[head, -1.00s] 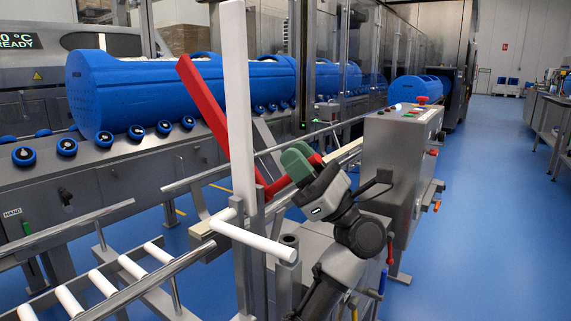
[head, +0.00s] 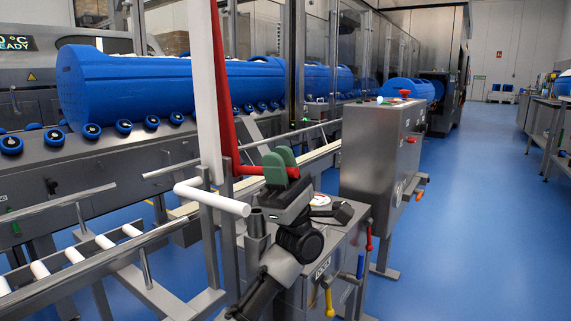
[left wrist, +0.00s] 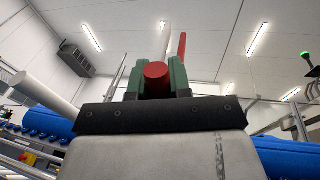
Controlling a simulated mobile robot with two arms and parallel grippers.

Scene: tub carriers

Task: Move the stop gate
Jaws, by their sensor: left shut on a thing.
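The stop gate appears as a tall white upright bar (head: 204,90) with a red bent lever (head: 223,90) close beside it, at a steel post on the conveyor's near side. The lever's long part stands nearly upright, and its short handle runs right into my left gripper (head: 280,164). The green fingers are shut on that handle. In the left wrist view the round red handle end (left wrist: 157,77) sits between the two green fingers, with the white bar (left wrist: 166,40) and red lever (left wrist: 180,48) rising behind. My right gripper is out of view.
A large blue tub (head: 160,88) lies on the far line's rollers. A white horizontal bar (head: 212,197) juts out just left of my gripper. A grey control box (head: 370,150) stands to the right. Open blue floor (head: 470,220) lies farther right.

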